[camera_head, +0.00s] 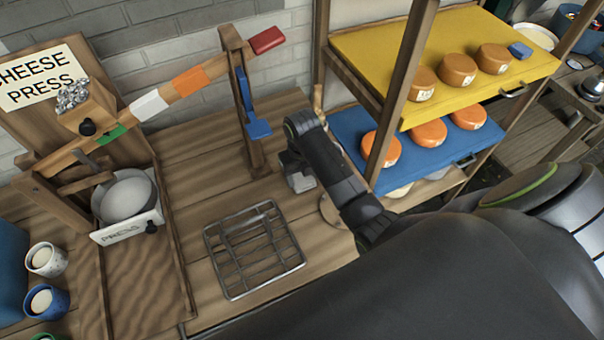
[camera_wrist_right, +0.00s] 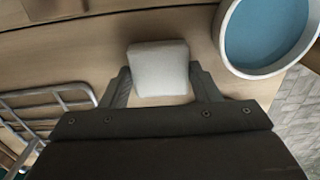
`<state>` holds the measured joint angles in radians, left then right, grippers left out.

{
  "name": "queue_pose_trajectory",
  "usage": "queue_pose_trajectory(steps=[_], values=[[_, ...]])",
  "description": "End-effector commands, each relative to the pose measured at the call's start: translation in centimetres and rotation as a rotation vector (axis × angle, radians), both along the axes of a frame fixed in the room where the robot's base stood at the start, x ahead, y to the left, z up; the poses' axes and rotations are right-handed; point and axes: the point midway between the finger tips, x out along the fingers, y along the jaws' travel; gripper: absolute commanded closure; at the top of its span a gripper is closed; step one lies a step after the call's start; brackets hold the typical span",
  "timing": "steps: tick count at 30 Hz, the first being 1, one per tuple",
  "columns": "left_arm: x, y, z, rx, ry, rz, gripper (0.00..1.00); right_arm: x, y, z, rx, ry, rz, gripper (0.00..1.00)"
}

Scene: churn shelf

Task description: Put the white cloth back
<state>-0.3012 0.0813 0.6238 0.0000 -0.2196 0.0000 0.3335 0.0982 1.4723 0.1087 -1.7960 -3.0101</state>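The white cloth (camera_wrist_right: 158,68) shows in the right wrist view as a small, thick, pale square pad over the wooden bench. In the head view it is the light grey block (camera_head: 301,182) near the bench's back right, partly hidden by my gripper. My right gripper (camera_wrist_right: 160,72) has its two fingers apart, one on each side of the cloth, with narrow gaps beside its near part. Whether the fingertips touch its edges is hard to tell. In the head view the right gripper (camera_head: 297,163) points down at the cloth. My left gripper is in neither view.
A wire rack (camera_head: 254,250) lies just left of my right arm. A white round bowl with blue inside (camera_wrist_right: 266,36) stands close right of the cloth in the wrist view. A wooden post (camera_head: 240,100), the cheese press pot (camera_head: 127,197) and cheese shelves (camera_head: 445,65) stand around.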

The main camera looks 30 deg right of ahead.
Motion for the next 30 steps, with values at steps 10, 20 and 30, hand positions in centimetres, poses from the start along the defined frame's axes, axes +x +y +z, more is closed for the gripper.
queue_pose_trajectory(steps=[10, 20, 30], values=[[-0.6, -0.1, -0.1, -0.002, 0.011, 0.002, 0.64, 0.0, 0.0, 0.0, 0.001, 0.000, 0.000, 0.23], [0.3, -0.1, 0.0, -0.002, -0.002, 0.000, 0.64, 0.2, 0.0, 1.9, 0.001, -0.006, 0.001, 0.23], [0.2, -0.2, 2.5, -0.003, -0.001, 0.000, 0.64, 0.0, 0.0, 9.4, 0.000, 0.000, 0.000, 0.23]])
